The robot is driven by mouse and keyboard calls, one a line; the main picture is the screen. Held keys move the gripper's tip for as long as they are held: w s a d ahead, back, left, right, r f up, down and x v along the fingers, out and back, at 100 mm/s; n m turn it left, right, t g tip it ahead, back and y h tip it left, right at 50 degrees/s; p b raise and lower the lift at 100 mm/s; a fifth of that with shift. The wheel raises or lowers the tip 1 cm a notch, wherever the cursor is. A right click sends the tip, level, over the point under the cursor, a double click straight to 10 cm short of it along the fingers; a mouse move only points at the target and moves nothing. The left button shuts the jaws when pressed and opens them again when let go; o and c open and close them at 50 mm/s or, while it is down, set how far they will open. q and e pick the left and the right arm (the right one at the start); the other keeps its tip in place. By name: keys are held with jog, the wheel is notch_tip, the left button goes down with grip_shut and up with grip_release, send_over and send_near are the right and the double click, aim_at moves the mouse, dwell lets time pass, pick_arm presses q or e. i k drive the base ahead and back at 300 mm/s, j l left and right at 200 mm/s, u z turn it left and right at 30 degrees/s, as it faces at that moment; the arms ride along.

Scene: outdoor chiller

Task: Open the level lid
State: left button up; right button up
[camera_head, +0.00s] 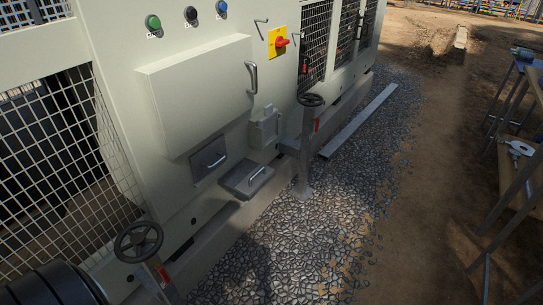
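A grey box with a level, dark grey lid (238,185) juts out from the lower front of the pale chiller cabinet (110,85). A light bar handle (257,174) sits on top of the lid, and the lid looks shut. Just above and to the left, a dark upright panel (205,172) with its own light handle (216,161) is set in the cabinet face. Neither of my grippers shows in the head view, so where they are relative to the lid cannot be seen.
A large pale door (195,95) with a handle is above. Handwheels stand at the lower left (138,241) and right of the lid (311,100). A red-and-yellow switch (279,42) is higher up. Gravel (330,220) is open in front; workbenches (520,185) stand far right.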

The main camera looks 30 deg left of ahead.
aim_at(255, 175)
jog(key=i+l+u, duration=0.1)
jog(key=i+u, duration=0.35)
jog(key=i+l+u, duration=0.25)
jog(key=i+u, duration=0.2)
jog(key=i+l+u, duration=0.6)
jog(key=l+u, duration=0.25)
